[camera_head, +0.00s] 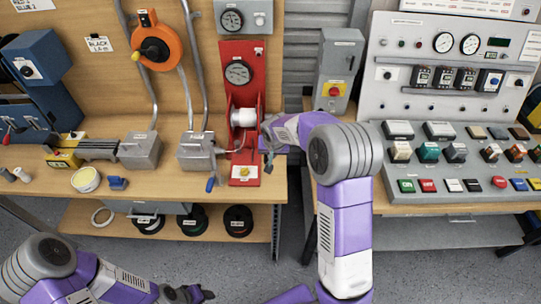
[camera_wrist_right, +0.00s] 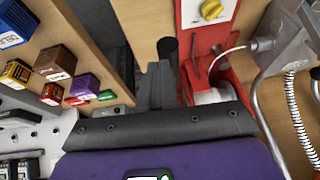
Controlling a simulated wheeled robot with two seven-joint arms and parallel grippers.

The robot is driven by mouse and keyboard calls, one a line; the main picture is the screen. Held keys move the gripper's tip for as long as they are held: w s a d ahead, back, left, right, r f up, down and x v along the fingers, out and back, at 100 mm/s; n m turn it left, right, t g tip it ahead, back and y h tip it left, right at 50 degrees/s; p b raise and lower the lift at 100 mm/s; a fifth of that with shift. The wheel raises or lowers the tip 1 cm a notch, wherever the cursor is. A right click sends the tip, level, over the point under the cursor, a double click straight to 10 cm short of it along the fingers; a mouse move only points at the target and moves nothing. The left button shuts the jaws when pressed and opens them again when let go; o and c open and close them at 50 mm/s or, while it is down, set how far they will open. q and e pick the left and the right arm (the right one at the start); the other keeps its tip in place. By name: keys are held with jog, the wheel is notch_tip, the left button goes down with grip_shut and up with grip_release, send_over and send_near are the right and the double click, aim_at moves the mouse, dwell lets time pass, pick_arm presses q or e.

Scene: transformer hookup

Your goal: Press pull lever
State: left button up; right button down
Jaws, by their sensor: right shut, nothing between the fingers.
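The red pull station (camera_head: 242,110) stands on the left bench with a gauge, a white spool (camera_head: 243,117) and a yellow knob (camera_head: 245,172). A lever with a black grip (camera_wrist_right: 168,48), seemingly the pull lever, stands at its side in the right wrist view; my arm hides it in the head view. My right gripper (camera_head: 268,136) is shut and empty at the right side of the red station. In the right wrist view its fingers (camera_wrist_right: 157,80) are close to the black grip; contact is unclear. My left gripper (camera_head: 195,294) is low, away from the bench.
The control console (camera_head: 455,80) with buttons and switches is at right. A grey emergency-stop box (camera_head: 339,65) stands between.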

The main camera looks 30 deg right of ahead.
jog(key=s+a+r, duration=0.2)
jog(key=s+r, duration=0.3)
jog(key=r, duration=0.1)
jog(key=shift+r, duration=0.3)
dwell(0.5)
